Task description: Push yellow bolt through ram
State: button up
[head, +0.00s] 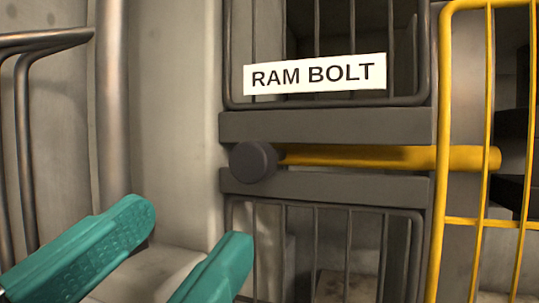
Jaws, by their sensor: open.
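The yellow bolt (380,157) lies level in a slot between two dark grey crossbars. A round dark knob (254,162) is at its left end. Its right end reaches past the dark frame and behind or beside the yellow cage bar; I cannot tell which. A white label (315,74) above it reads "RAM BOLT". My gripper (195,235) is at the lower left with two teal fingers apart and nothing between them. It is below and left of the knob and does not appear to touch it.
A dark barred gate (322,208) surrounds the slot. A yellow cage (443,190) stands at the right. A grey pipe (112,100) and a bent metal rail (22,110) are at the left. The space left of the knob shows a plain pale wall.

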aim_at(246, 168)
jog(key=p+x, duration=0.3)
jog(key=x, duration=0.6)
jog(key=shift+r, duration=0.15)
jog(key=shift+w+d+r+p, duration=0.1)
jog(key=shift+w+d+p, duration=0.2)
jog(key=shift+w, duration=0.25)
grip_shut()
